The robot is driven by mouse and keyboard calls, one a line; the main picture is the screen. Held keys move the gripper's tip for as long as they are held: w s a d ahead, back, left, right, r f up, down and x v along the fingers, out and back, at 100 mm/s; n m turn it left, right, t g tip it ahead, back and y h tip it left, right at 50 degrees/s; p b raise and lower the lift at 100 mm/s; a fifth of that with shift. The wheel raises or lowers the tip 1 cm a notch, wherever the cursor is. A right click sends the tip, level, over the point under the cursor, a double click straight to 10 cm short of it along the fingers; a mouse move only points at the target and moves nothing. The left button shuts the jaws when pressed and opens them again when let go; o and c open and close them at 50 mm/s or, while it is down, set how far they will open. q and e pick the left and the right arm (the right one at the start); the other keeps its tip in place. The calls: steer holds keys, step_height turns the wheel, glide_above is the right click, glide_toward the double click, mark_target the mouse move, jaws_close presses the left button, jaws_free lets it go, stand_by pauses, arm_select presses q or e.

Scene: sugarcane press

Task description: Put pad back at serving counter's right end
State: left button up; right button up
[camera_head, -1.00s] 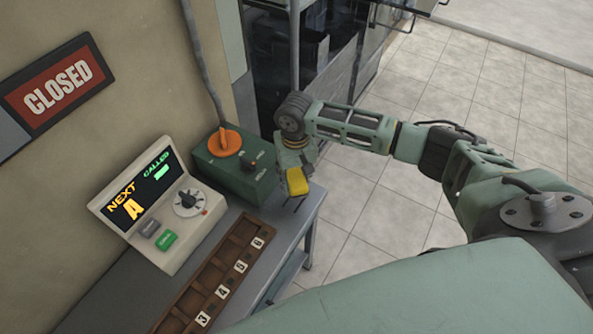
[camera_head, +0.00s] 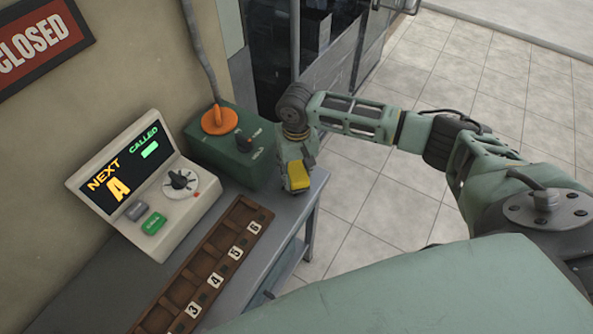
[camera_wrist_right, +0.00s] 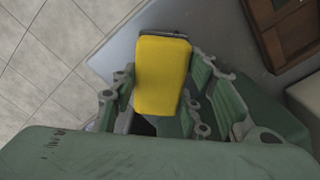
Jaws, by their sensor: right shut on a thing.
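The pad is a yellow block with a dark edge; in the head view the pad (camera_head: 298,176) is at my right gripper (camera_head: 296,180), over the right end of the grey serving counter (camera_head: 290,224). In the right wrist view the pad (camera_wrist_right: 162,75) sits between the green fingers of my right gripper (camera_wrist_right: 160,95), which is shut on it. The counter top (camera_wrist_right: 215,30) shows beyond and beside the pad. I cannot tell whether the pad touches the counter. My left gripper is not in view.
A green box with an orange knob (camera_head: 219,119) stands close left of the gripper. A display console (camera_head: 145,185) and a numbered wooden rack (camera_head: 205,268) are further along the counter. The tiled floor (camera_head: 390,215) lies past the counter's right edge.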

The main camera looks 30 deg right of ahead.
mark_target(297, 170)
steer(key=shift+f, duration=0.55)
stand_by(0.4)
steer(key=o, duration=1.3)
steer(key=shift+o, duration=0.2)
step_height(297, 170, up, 12)
